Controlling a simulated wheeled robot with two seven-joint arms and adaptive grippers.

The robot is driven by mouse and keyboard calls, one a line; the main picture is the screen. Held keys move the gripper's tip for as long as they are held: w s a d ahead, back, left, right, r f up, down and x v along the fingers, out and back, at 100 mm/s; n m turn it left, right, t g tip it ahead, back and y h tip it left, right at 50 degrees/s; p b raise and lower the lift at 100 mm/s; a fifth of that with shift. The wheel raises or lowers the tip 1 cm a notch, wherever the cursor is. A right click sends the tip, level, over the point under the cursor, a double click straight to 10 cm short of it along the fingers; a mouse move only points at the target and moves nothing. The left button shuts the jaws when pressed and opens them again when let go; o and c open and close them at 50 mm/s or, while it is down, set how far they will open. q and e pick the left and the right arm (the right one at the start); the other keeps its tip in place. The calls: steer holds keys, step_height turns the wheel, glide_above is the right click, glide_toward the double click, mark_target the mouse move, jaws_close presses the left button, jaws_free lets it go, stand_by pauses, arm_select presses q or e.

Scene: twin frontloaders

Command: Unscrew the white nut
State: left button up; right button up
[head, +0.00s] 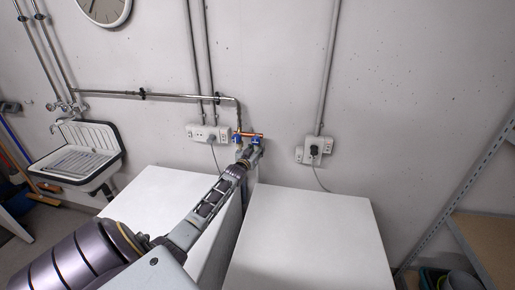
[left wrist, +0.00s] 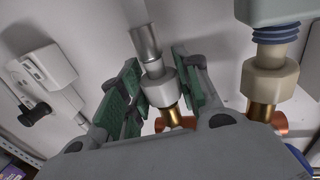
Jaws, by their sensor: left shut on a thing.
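In the left wrist view a pale white-grey nut (left wrist: 161,87) sits on a metal pipe, with a brass fitting and copper pipe below it in the picture. My left gripper (left wrist: 160,88) has its green-padded fingers on both sides of this nut and is shut on it. A second, beige nut (left wrist: 268,82) on a brass fitting stands to the right, outside the fingers. In the head view my left gripper (head: 251,153) reaches the copper pipe (head: 250,134) with blue parts on the wall; the held nut is too small to tell there. My right gripper is out of view.
Two white machine tops, one left (head: 165,190) and one right (head: 305,235), stand below the wall pipes with a narrow gap between them. Socket boxes flank the copper pipe, left (head: 202,133) and right (head: 302,155). A sink (head: 115,160) is at the left.

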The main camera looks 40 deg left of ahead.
arm_select(q)
steer(key=shift+d+m+h+b, duration=0.1)
steer(key=shift+m+h+b, duration=0.5)
steer(key=shift+h, duration=0.5)
steer(key=o, duration=0.8)
steer(key=shift+d, duration=0.1)
steer(key=shift+o, duration=0.2)
steer(key=shift+w+r+y+p, duration=0.1)
steer(key=shift+y+p, duration=0.4)
steer(key=shift+n+y, duration=0.3)
steer(key=shift+n, duration=0.2)
steer(key=shift+n+y, duration=0.3)
steer(key=shift+y, duration=0.3)
steer(key=shift+n+g+y, duration=0.3)
steer(key=shift+y, duration=0.1)
